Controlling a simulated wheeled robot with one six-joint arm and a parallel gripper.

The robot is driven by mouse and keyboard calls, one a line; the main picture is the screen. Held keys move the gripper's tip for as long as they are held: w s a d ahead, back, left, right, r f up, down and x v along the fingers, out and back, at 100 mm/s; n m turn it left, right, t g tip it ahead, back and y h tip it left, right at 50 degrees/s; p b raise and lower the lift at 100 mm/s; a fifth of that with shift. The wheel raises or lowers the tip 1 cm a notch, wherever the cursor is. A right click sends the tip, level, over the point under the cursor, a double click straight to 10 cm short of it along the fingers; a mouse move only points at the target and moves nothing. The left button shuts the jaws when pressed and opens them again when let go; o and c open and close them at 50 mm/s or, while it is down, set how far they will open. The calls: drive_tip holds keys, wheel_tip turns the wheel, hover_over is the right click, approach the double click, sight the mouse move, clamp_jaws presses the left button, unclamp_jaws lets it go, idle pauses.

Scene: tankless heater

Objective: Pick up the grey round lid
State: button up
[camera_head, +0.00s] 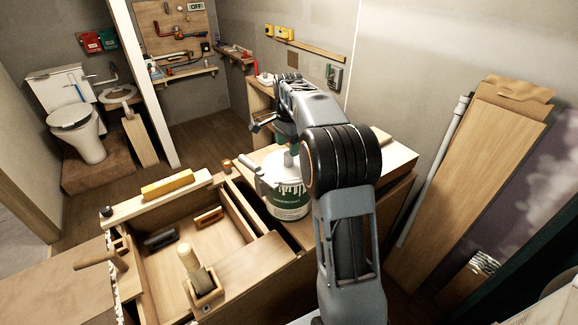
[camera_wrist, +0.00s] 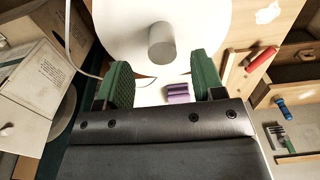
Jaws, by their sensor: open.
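The round lid (camera_head: 272,170) looks pale grey to white and lies on top of a paint can (camera_head: 288,205) with a green label and white drips. In the wrist view the lid (camera_wrist: 115,30) is a large pale disc with a short grey cylindrical knob (camera_wrist: 161,45) standing on it. My gripper (camera_wrist: 162,80) is open, its two green-padded fingers apart and empty. The knob appears beyond the fingertips, roughly in line with the gap between them. In the head view my gripper (camera_head: 287,143) is just above the can, partly hidden by my arm.
A wooden workbench (camera_head: 275,253) with open compartments lies left of the can. A yellow-topped block (camera_head: 168,185) and a mallet-like tool (camera_head: 195,270) are on it. Tall boards (camera_head: 470,180) lean at the right. A purple object (camera_wrist: 178,93) shows between the fingers.

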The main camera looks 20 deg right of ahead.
sight(289, 161)
drive_tip(key=shift+w+d+f+p, duration=0.1)
drive_tip(key=shift+f+p, duration=0.05)
drive_tip(key=shift+f, duration=1.05)
drive_tip(key=shift+w+f+p, duration=0.1)
drive_tip(key=shift+f+p, duration=0.05)
drive_tip(key=shift+f, duration=1)
clamp_jaws()
drive_tip(key=shift+r, duration=0.1)
